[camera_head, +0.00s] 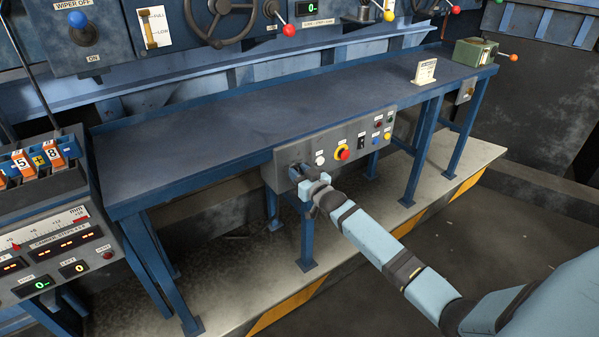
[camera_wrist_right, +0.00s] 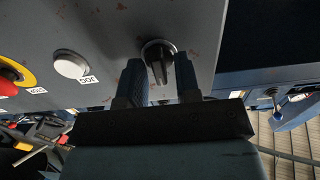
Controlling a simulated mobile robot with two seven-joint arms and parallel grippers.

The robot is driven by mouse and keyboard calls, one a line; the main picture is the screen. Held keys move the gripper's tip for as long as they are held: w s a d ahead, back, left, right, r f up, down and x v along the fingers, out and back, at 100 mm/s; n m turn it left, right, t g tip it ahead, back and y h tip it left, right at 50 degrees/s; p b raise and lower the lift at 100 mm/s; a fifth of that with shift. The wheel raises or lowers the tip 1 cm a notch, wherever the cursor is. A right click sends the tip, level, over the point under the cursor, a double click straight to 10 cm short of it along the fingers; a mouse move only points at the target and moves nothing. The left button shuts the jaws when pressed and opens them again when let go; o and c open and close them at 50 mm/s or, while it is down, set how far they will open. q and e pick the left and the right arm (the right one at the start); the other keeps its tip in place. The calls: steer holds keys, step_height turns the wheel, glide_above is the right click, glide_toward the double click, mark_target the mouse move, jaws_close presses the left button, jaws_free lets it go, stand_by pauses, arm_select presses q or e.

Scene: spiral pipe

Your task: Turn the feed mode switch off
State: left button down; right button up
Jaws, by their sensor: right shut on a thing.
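A grey control panel (camera_head: 330,147) hangs on the front edge of the blue bench. At its left end is a dark rotary switch (camera_wrist_right: 158,52) with a round base and a raised handle, likely the feed mode switch; its label is not visible. My right gripper (camera_head: 302,176) reaches the panel's left end and hides most of this switch in the head view. In the right wrist view, its two dark fingers stand on either side of the handle, shut on it. The handle points roughly along the fingers. My left gripper is not in view.
A white jog button (camera_head: 320,158) and a red stop button with a yellow ring (camera_head: 342,152) sit beside the switch, with several smaller controls further right. The blue bench top (camera_head: 230,120) is mostly bare. A counter console (camera_head: 50,240) stands at the left.

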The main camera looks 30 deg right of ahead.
stand_by(0.3)
steer(key=o, duration=0.6)
steer(key=shift+c, duration=0.2)
steer(key=s+p, duration=0.1)
steer(key=s, duration=1.3)
steer(key=shift+w, duration=0.1)
